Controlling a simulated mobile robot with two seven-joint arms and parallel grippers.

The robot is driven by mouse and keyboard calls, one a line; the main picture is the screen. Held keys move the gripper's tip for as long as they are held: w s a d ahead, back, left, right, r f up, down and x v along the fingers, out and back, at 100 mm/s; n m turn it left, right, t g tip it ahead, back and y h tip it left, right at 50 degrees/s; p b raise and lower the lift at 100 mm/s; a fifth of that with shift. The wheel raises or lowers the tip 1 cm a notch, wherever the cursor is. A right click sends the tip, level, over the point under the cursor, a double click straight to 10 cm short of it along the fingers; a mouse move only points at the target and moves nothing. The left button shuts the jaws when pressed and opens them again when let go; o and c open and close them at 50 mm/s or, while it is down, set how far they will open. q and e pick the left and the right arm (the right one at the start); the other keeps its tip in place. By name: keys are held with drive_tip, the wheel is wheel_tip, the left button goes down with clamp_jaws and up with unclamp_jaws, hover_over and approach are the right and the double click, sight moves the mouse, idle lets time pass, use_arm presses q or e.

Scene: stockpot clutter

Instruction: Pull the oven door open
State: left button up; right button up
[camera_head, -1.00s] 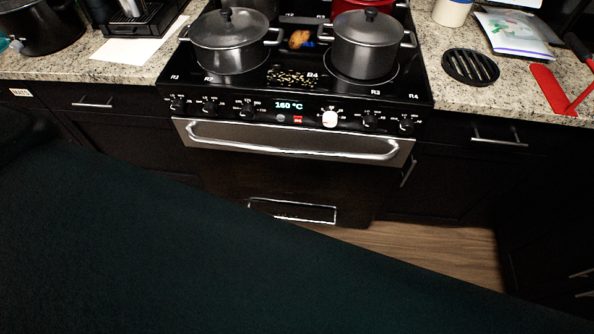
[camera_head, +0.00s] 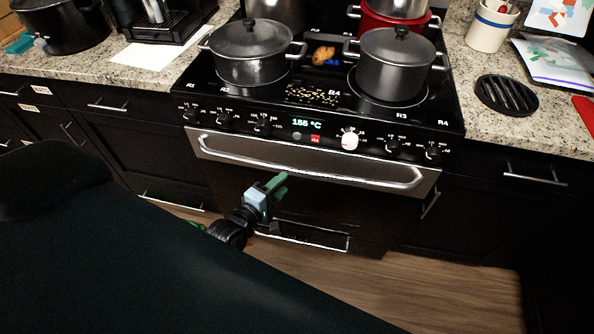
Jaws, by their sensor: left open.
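The oven (camera_head: 300,205) stands in the middle of the head view, with its dark door shut. A long silver handle (camera_head: 305,168) runs across the top of the door, below the control panel (camera_head: 300,130). My left gripper (camera_head: 278,184) has green fingers and a pale blue part, and is open and empty. It appears in front of the door, below the handle and left of its middle. I see no contact with the handle. My right gripper is not in view.
Two grey lidded pots (camera_head: 250,55) and (camera_head: 393,68) stand on the stove, with a red pot (camera_head: 390,20) behind. Counters lie on both sides, with a black trivet (camera_head: 506,95) on the right. Wooden floor (camera_head: 440,275) is clear before the oven.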

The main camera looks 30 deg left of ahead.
sight(293, 174)
use_arm(q)
drive_tip(key=shift+x, duration=3.9)
drive_tip(key=shift+c, duration=0.2)
clamp_jaws()
